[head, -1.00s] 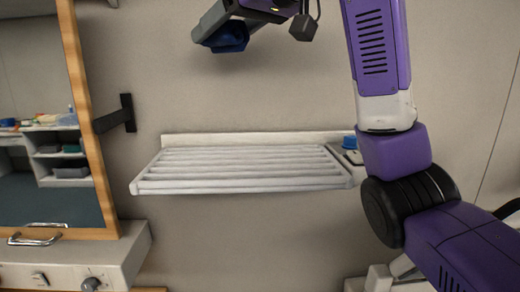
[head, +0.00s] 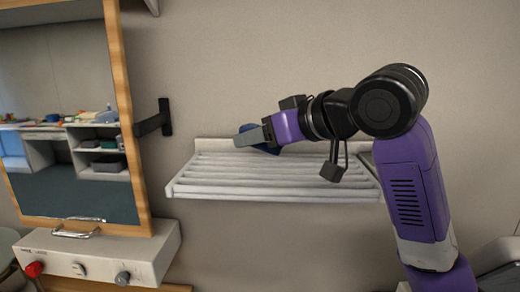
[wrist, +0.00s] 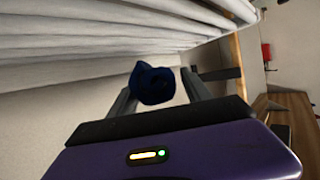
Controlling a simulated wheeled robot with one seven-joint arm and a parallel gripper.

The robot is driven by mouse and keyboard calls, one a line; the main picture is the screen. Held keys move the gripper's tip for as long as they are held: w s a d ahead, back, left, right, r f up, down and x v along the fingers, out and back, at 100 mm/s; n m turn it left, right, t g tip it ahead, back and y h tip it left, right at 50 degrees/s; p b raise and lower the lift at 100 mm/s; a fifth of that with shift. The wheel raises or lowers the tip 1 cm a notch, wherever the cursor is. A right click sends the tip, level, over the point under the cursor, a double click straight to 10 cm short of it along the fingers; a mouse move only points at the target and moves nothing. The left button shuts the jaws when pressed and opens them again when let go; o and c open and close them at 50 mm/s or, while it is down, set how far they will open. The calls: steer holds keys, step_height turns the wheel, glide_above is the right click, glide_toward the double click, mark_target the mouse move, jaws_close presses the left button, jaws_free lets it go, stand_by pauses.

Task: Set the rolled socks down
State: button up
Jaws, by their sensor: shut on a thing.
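The rolled socks (head: 272,150) are a dark blue bundle, partly hidden by my gripper (head: 252,137) in the head view. My gripper is shut on them, and the socks (wrist: 152,84) show between its two fingers in the wrist view. The white slatted rack (head: 275,191) is fixed to the wall. In the head view the socks overlap the rack's back edge, near its middle. In the wrist view the slats (wrist: 90,45) run close by the socks; I cannot tell whether they touch.
A wood-framed mirror (head: 146,190) stands to the left, with a black wall bracket (head: 152,122) beside it. Below it is a white unit (head: 105,255) with knobs and a handle. The visible slats look bare.

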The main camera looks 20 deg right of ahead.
steer(key=shift+f, duration=1.45)
steer(key=shift+f, duration=0.1)
steer(key=o, duration=1.3)
steer(key=shift+o, duration=0.2)
steer(key=b+v, duration=0.1)
steer(key=v, duration=1.1)
steer(key=shift+d, duration=0.1)
